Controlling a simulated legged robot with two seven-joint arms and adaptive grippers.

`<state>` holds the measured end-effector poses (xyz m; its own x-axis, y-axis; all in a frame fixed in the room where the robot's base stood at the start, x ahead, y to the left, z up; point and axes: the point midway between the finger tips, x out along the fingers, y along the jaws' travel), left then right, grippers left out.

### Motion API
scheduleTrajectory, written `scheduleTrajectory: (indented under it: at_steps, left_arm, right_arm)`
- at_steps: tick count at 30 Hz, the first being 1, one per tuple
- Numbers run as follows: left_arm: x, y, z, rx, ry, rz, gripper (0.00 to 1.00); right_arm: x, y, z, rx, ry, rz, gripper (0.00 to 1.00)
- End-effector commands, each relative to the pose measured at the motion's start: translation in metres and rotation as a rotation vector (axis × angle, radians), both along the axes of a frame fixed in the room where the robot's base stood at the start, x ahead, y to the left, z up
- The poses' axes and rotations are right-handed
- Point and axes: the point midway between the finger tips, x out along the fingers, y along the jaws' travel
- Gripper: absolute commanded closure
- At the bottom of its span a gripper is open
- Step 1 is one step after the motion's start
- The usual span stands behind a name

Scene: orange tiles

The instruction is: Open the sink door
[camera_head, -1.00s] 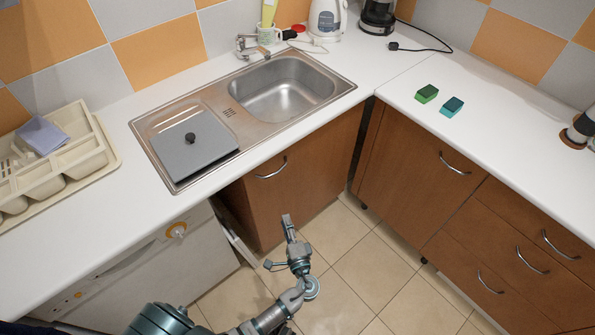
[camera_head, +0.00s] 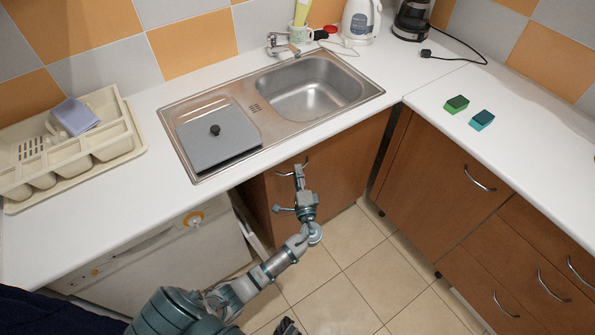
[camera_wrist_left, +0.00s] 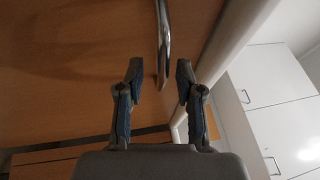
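The sink door (camera_head: 338,165) is a brown wooden panel under the counter, below the steel sink (camera_head: 310,90). I cannot tell from the head view whether it stands slightly ajar. Its curved metal handle (camera_head: 284,173) is partly hidden by my left gripper (camera_head: 298,172). In the left wrist view, the fingers of my left gripper (camera_wrist_left: 159,75) are open. The handle (camera_wrist_left: 162,38) runs down between the fingertips, with gaps visible on both sides. A dark piece at the bottom edge of the head view may be my right gripper (camera_head: 287,326); its fingers cannot be made out.
A white appliance (camera_head: 165,255) stands left of the sink door. Brown drawers and a cabinet (camera_head: 440,165) stand to the right. The tiled floor (camera_head: 345,265) between is clear. The counter holds a cream tray (camera_head: 75,155), a grey board (camera_head: 215,142) and two sponges (camera_head: 470,112).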

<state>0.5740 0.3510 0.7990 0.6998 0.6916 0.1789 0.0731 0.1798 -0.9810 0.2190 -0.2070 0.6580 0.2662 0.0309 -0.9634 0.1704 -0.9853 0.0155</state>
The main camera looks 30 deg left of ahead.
Motion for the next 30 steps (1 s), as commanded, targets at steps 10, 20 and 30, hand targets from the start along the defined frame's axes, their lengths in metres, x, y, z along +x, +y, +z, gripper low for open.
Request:
scheduleTrajectory:
  at_steps: [10, 20, 30]
  left_arm:
    - [0.0083, 0.0087, 0.0022, 0.000, 0.000, 0.001, 0.64]
    - [0.0081, 0.0084, 0.0017, -0.001, 0.001, 0.000, 1.00]
    - [0.0072, 0.0079, -0.0012, -0.003, 0.004, 0.017, 1.00]
  right_arm:
    - [0.0012, 0.0002, -0.0001, 0.001, -0.006, 0.000, 0.64]
    - [0.0018, 0.0004, 0.0000, 0.001, -0.008, 0.001, 0.64]
    - [0.0089, 0.0023, -0.0014, 0.008, -0.038, 0.003, 0.64]
